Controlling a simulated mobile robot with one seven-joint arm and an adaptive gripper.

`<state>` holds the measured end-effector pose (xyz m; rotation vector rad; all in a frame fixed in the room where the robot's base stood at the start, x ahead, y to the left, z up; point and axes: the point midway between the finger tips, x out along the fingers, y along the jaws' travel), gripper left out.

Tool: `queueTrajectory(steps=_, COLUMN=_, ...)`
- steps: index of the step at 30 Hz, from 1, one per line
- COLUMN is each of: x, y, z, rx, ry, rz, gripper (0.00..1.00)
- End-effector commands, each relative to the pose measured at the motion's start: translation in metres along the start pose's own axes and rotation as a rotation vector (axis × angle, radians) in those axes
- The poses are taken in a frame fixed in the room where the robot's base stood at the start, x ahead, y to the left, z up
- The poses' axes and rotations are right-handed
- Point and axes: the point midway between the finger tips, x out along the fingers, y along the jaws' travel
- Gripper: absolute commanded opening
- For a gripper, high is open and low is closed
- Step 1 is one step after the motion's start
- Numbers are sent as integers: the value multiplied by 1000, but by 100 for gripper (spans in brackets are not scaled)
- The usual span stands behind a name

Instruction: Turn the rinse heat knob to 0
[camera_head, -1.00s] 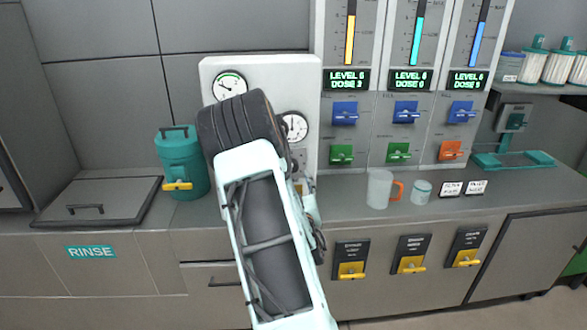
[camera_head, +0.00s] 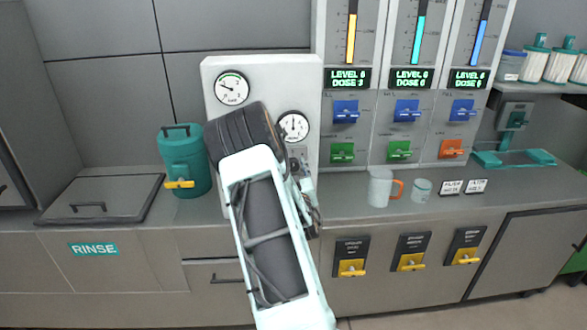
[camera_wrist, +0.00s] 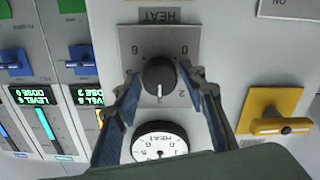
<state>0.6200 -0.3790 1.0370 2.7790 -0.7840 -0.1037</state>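The rinse heat knob (camera_wrist: 159,76) is a round black dial on a grey plate under an upside-down HEAT label in the wrist view. Its pale pointer mark faces down in the picture, at about 3. The 0 is at the plate's upper right (camera_wrist: 183,50). My gripper (camera_wrist: 161,78) is open, with one finger on each side of the knob and small gaps visible; how far the tips reach in depth is unclear. In the head view my arm hides most of the knob and gripper at the white panel (camera_head: 305,75).
A round gauge (camera_wrist: 160,143) sits near my fingers in the wrist view, and a yellow-plated switch (camera_wrist: 270,120) is at right. The head view shows two gauges, the upper one (camera_head: 232,87) and lower one (camera_head: 293,126), dispensers at right and a teal canister (camera_head: 184,160) at left.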

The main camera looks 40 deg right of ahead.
Motion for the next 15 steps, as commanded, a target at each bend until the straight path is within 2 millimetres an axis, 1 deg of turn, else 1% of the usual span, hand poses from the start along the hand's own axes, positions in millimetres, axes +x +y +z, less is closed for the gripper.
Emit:
queueTrajectory(steps=1, x=0, y=0, z=0, rx=0, ry=0, rz=0, gripper=30)
queueTrajectory(steps=6, x=0, y=0, z=0, rx=0, ry=0, rz=0, gripper=12)
queueTrajectory(steps=8, x=0, y=0, z=0, rx=0, ry=0, rz=0, gripper=6)
queueTrajectory(steps=15, x=0, y=0, z=1, rx=-25, ry=1, rz=0, gripper=6)
